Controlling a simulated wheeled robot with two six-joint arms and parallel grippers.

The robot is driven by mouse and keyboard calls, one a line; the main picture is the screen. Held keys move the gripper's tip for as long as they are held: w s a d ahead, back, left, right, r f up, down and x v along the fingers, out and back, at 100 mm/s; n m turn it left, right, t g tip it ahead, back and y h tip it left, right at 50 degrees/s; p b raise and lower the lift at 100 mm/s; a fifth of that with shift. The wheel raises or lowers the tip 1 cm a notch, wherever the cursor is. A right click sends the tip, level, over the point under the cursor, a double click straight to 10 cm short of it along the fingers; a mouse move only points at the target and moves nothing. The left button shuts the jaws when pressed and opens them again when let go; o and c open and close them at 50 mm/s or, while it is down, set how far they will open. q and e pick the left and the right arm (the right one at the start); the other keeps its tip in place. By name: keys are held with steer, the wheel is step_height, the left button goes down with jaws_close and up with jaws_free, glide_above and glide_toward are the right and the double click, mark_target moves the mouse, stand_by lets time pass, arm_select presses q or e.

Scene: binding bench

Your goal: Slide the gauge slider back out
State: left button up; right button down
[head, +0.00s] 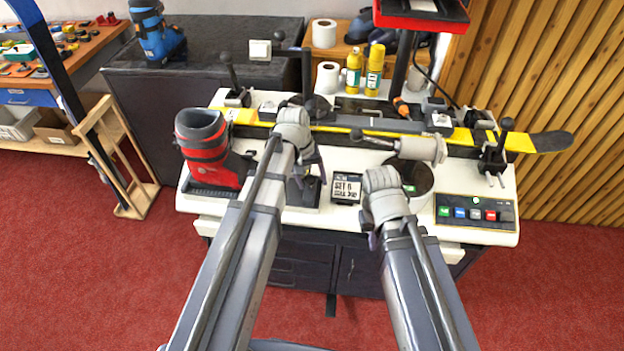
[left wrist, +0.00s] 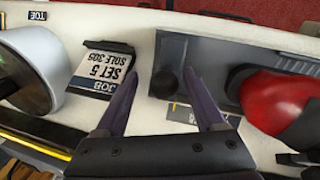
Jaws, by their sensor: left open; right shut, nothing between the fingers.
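The dark gauge (left wrist: 208,62) lies on the white bench top, with a pale scale strip partly hidden by a finger. A dark block with a rounded knob, seemingly the slider (left wrist: 163,84), shows between the fingers of my left gripper (left wrist: 161,72). The gripper is open, one finger on each side, and I cannot tell whether either touches it. In the head view my left gripper (head: 311,170) points down over the gauge, hiding much of it. My right gripper (head: 373,238) is shut and empty, largely hidden by its wrist.
A job card (head: 346,189) reading SET 5, SOLE 305 stands beside the gauge. A red boot (head: 205,150) stands to the left. A dark round dish (head: 418,177) and a button panel (head: 475,213) are to the right. A yellow ski (head: 460,137) lies behind.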

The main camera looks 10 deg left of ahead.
arm_select(q)
steer(key=shift+s+a+r+p, duration=0.1)
steer(key=shift+a+r+p, duration=0.15)
steer(key=shift+r+p, duration=1)
steer(key=shift+s+a+r+p, duration=0.1)
steer(key=shift+a+r+p, duration=0.15)
steer(key=shift+r+p, duration=1)
steer(key=shift+a+r+p, duration=0.25)
steer(key=shift+r+p, duration=0.9)
steer(key=shift+r, duration=0.15)
arm_select(e)
step_height(320, 180, up, 8)
steer(key=shift+f, duration=0.2)
